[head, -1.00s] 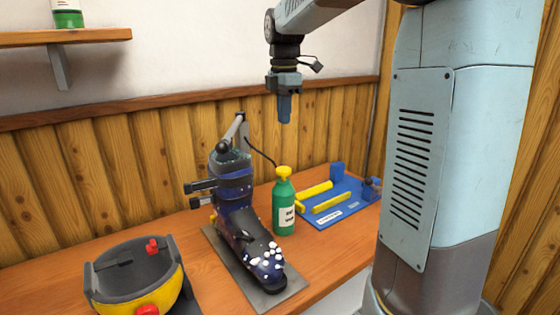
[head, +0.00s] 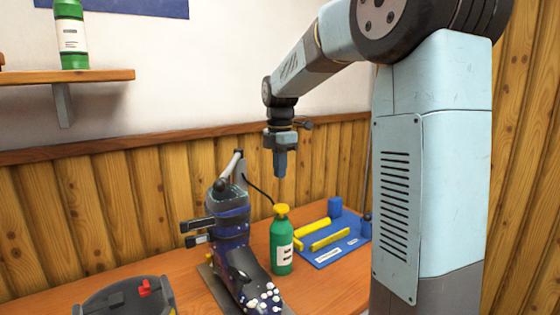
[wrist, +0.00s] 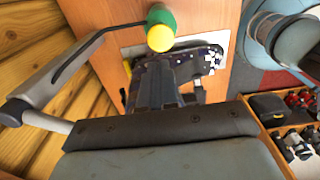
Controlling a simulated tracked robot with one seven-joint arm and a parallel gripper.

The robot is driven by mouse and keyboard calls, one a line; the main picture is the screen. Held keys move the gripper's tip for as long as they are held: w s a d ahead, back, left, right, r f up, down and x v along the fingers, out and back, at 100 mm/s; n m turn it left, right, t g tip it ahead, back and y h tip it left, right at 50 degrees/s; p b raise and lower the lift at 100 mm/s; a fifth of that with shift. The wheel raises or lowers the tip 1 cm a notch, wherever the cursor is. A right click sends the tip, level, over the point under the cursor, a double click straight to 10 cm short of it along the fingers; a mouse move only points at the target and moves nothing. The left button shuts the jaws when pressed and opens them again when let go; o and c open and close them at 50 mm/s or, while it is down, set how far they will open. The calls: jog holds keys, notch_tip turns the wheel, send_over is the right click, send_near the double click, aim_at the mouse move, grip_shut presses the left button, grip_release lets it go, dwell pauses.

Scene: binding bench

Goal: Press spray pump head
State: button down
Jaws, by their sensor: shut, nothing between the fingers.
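The green spray bottle (head: 281,254) with a yellow pump head (head: 281,209) stands upright on the wooden bench. My gripper (head: 280,175) is shut and empty, pointing down straight above the pump head with a clear gap between them. In the wrist view, the yellow pump head (wrist: 160,38) shows from above, with part of the green bottle (wrist: 163,14) beside it. The fingers (wrist: 172,105) point toward the pump head and do not touch it.
A ski boot in a binding (head: 236,240) stands left of the bottle. A blue tray (head: 338,247) with yellow bars lies to its right. A grey and yellow tub (head: 118,300) sits front left. A shelf (head: 100,77) holds another green bottle (head: 71,35).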

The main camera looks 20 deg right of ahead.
aim_at(280, 207)
notch_tip(280, 207, down, 9)
jog(key=shift+r, duration=0.1)
dwell(0.3)
jog(key=shift+s+f, duration=0.1)
jog(key=shift+f, duration=1.05)
notch_tip(280, 207, up, 14)
jog(key=shift+r, duration=0.15)
dwell(0.5)
